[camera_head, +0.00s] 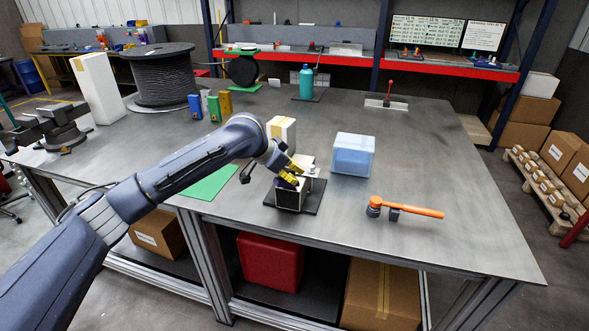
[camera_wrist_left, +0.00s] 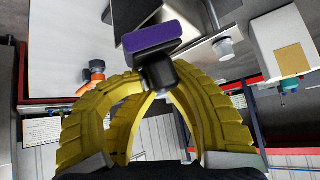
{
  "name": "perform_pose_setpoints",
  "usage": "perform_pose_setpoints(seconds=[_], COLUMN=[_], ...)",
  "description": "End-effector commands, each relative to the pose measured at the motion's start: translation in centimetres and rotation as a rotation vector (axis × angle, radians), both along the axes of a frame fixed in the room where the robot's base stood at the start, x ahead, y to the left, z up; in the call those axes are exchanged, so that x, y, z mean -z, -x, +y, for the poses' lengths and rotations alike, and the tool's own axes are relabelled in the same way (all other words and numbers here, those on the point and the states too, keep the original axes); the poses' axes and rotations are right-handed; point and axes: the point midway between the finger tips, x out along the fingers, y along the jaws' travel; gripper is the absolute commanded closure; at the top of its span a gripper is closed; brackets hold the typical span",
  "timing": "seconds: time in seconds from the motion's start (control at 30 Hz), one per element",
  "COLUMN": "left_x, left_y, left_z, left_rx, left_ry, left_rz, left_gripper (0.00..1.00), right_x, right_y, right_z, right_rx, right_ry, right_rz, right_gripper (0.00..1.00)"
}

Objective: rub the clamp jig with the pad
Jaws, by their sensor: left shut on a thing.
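My left gripper (camera_head: 289,173) is shut on the pad, which has a purple face and a dark handle. In the left wrist view the pad (camera_wrist_left: 152,40) sticks out beyond the yellow fingers, with its handle between them. In the head view a bit of the purple pad (camera_head: 287,181) shows at the clamp jig (camera_head: 306,186), which has pale and dark parts on a black base plate (camera_head: 318,196). The gripper hides part of the jig. I cannot tell whether the pad touches it. My right gripper is not in view.
A white box (camera_head: 281,131) stands behind the jig. A green mat (camera_head: 211,183) lies left, partly under my arm. The table's right side is clear.

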Motion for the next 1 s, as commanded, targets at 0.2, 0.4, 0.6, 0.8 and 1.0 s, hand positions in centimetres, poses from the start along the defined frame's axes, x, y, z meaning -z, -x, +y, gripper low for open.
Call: perform_pose_setpoints(seconds=[0.2, 0.4, 0.6, 0.8, 1.0], left_x=[0.3, 0.2, -0.1, -0.2, -0.2], left_y=[1.7, 2.4, 2.4, 1.3, -0.1], left_z=[0.6, 0.8, 0.8, 0.4, 0.0], left_rx=[0.000, 0.000, 0.000, -0.001, -0.002], left_ry=[-0.004, -0.005, -0.004, -0.002, -0.002], left_rz=[0.005, 0.006, 0.005, 0.004, 0.003], left_gripper=[1.00, 1.00, 1.00, 1.00, 1.00], right_x=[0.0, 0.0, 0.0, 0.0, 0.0], right_y=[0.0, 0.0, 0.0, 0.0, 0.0], right_z=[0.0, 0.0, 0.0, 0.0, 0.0], right_rx=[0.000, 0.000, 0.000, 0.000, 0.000], right_ry=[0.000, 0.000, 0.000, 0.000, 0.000], right_rz=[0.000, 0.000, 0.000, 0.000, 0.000], right_gripper=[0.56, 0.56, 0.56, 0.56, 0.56])
